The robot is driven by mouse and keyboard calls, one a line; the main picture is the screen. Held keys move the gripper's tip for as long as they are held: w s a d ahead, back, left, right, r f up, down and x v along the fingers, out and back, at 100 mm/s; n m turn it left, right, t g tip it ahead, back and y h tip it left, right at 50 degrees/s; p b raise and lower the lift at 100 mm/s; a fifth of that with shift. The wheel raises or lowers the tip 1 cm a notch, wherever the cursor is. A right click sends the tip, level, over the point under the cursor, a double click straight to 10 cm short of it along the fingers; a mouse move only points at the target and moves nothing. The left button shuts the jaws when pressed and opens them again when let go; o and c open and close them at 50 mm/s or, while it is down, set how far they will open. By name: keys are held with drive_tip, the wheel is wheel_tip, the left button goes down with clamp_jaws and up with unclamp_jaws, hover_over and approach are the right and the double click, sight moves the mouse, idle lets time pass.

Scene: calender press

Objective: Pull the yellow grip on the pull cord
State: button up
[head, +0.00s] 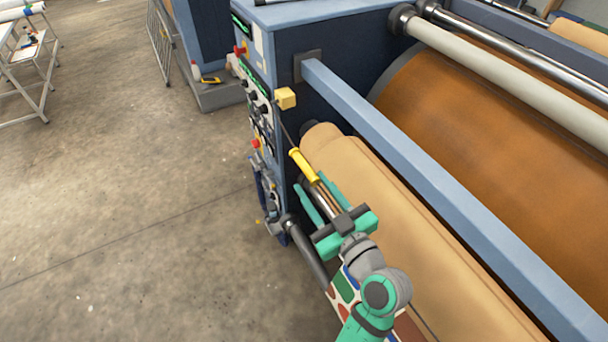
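The yellow grip (303,166) is a slim cylinder hanging tilted on a thin dark cord (286,131). The cord runs up to a small yellow box (286,98) on the side of the blue press. My gripper (310,180) has teal fingers and points up and away, towards the grip. Its two fingers are apart, and I see nothing held between them. The lower end of the yellow grip appears close to the fingertips in the picture. I cannot tell the depth gap between them or whether they touch.
The tan roll (400,215) lies close on the right of my gripper. A blue crossbar (430,180) slants above it, before the big brown drum (470,110). A control panel (258,105) with knobs faces left. Open concrete floor (130,200) spreads on the left.

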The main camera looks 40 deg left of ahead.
drive_tip(key=shift+s+d, duration=0.3)
drive_tip(key=shift+d, duration=0.2)
drive_tip(key=v, duration=1.2)
drive_tip(key=shift+d, duration=0.2)
idle(0.9)
idle(0.4)
idle(0.4)
